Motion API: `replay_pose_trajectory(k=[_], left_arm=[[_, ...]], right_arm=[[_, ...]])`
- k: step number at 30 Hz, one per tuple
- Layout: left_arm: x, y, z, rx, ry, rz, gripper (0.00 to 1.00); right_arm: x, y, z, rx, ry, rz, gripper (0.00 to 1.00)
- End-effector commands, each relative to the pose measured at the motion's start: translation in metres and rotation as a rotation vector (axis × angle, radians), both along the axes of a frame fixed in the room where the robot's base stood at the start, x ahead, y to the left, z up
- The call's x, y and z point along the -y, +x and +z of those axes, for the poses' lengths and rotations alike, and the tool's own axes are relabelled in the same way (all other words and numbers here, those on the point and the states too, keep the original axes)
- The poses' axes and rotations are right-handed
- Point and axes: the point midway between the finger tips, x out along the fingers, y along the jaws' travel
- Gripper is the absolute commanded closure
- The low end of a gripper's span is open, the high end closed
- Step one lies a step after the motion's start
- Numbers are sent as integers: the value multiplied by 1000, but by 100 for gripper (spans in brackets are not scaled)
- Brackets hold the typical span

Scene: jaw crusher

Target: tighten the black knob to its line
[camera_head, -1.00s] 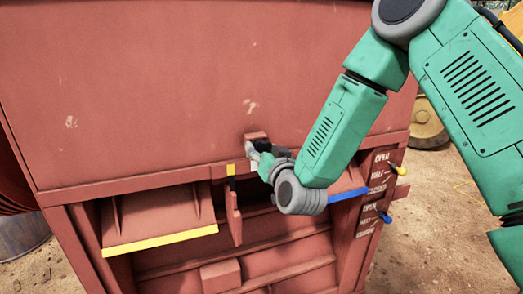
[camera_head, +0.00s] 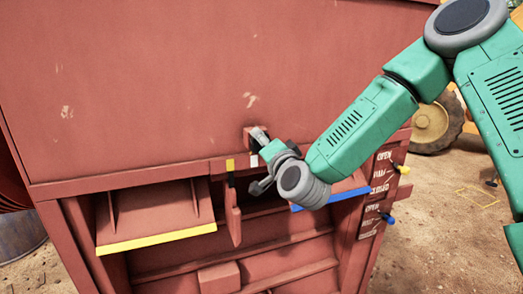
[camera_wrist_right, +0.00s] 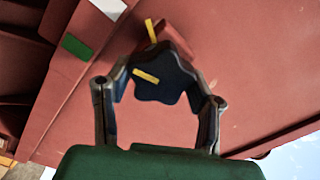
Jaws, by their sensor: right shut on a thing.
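The black knob (camera_wrist_right: 172,82) is a lobed disc with a yellow mark (camera_wrist_right: 145,76) on its face. It sits in front of a red block (camera_wrist_right: 176,42) that carries a yellow line (camera_wrist_right: 152,30). The mark lies at a clear angle to that line, not in line with it. My right gripper (camera_wrist_right: 160,90) is shut on the knob, one finger on each side. In the head view my right gripper (camera_head: 262,142) is at the block on the red machine's front and hides most of the knob. My left gripper is not in view.
Below the knob are a yellow-edged flap (camera_head: 157,242) and a blue-edged flap (camera_head: 330,197), with a hanging red lever (camera_head: 233,220) between them. A yellow-tipped handle (camera_head: 402,169) and a blue-tipped handle (camera_head: 387,218) stick out at the right. Open dirt lies beyond.

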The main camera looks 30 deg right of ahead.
Motion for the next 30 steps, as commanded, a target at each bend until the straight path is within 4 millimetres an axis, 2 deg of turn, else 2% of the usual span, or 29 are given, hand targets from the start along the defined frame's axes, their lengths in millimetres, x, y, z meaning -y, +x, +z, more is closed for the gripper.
replay_pose_trajectory(k=[1,18,30], left_arm=[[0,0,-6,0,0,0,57],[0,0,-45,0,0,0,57],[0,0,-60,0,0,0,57]], right_arm=[[2,-1,-6,5,46,-5,82],[2,-2,-10,120,540,-6,82],[2,-1,-12,160,724,-8,82]])
